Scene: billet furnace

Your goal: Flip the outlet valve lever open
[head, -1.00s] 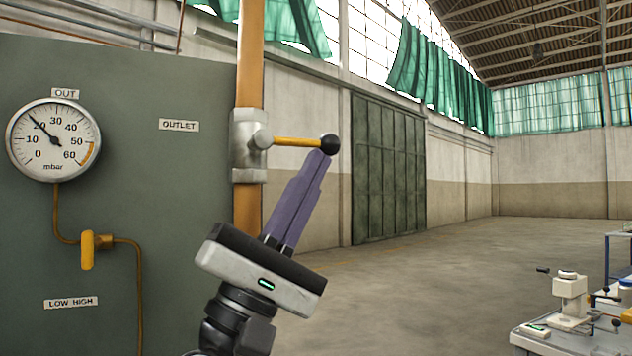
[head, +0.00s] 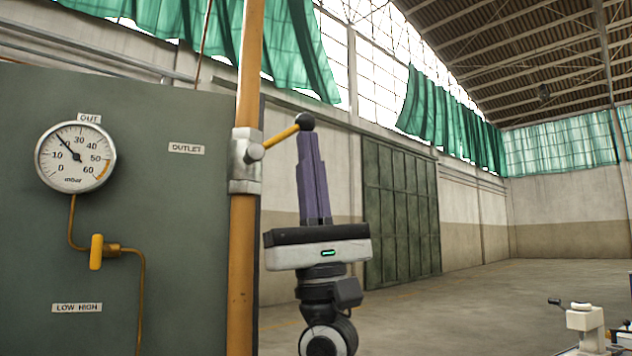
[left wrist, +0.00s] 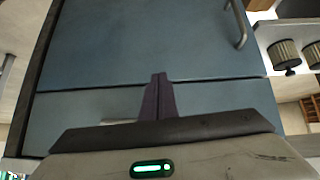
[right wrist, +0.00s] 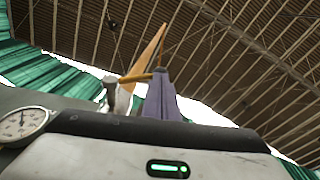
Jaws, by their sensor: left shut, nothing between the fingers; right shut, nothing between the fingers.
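The outlet valve has a silver body (head: 246,162) on an orange vertical pipe (head: 243,270), beside the OUTLET label (head: 186,148). Its yellow lever (head: 282,136) with a black ball knob (head: 305,121) points right and tilts upward. My right gripper (head: 309,138) is shut and empty, its purple fingers upright with the tips just under the knob, seemingly touching it. In the right wrist view the lever (right wrist: 136,77) shows at the fingertips, which hide the knob in part. My left gripper (left wrist: 158,78) is shut and empty in front of a blue-grey cabinet, away from the valve.
A round OUT gauge (head: 76,157) and a small yellow valve handle (head: 96,251) are on the green panel (head: 190,230) to the left. A white device (head: 585,322) stands at the lower right.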

